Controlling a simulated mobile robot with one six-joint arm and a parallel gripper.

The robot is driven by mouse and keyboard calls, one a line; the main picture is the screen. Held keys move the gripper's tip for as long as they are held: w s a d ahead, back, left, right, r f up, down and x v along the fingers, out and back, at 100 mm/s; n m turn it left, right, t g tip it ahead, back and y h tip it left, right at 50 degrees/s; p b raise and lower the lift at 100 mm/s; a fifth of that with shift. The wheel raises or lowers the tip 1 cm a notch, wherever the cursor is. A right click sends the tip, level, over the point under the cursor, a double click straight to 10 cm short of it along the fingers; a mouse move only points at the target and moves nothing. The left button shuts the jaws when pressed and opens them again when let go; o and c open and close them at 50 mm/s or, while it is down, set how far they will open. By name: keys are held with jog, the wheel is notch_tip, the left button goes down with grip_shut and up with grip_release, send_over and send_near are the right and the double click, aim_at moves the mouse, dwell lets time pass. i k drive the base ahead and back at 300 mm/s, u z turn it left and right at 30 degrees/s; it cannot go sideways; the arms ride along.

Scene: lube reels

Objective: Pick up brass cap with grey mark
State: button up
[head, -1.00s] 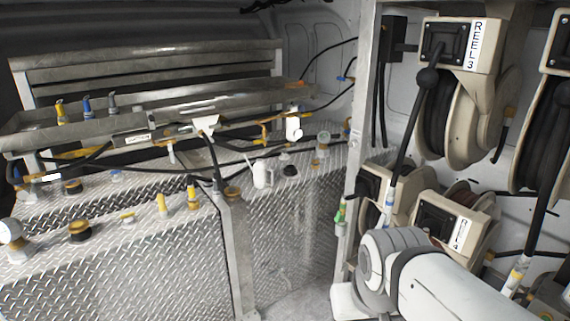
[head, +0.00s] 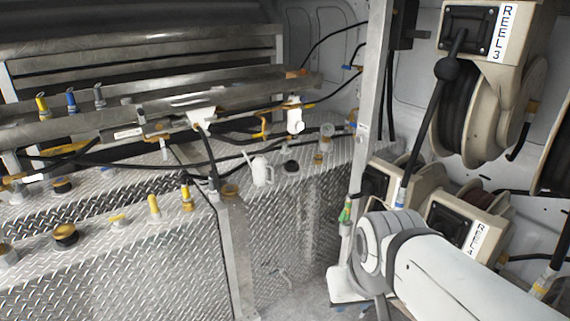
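Several brass-coloured caps show in the head view. One with a dark body and a brass top (head: 65,235) stands on the diamond-plate tank top at the left. A similar dark cap with a brass top (head: 62,185) stands behind it. A flat brass cap (head: 230,191) lies near the middle, by the upright post. A grey mark cannot be made out on any of them at this size. My arm reaches in at the lower right, well apart from the caps. My gripper is out of view.
A white oil can (head: 261,170) and a dark cap (head: 291,167) stand on the tank top right of the middle. Hoses cross above the tanks. A metal post (head: 372,120) and hose reels (head: 485,105) fill the right. Some floor (head: 300,298) is clear at the bottom middle.

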aim_at(229, 189)
jog(key=z, duration=0.2)
jog(key=i, duration=1.45)
jog(key=u, duration=0.7)
jog(key=i, duration=0.6)
jog(key=u, duration=0.5)
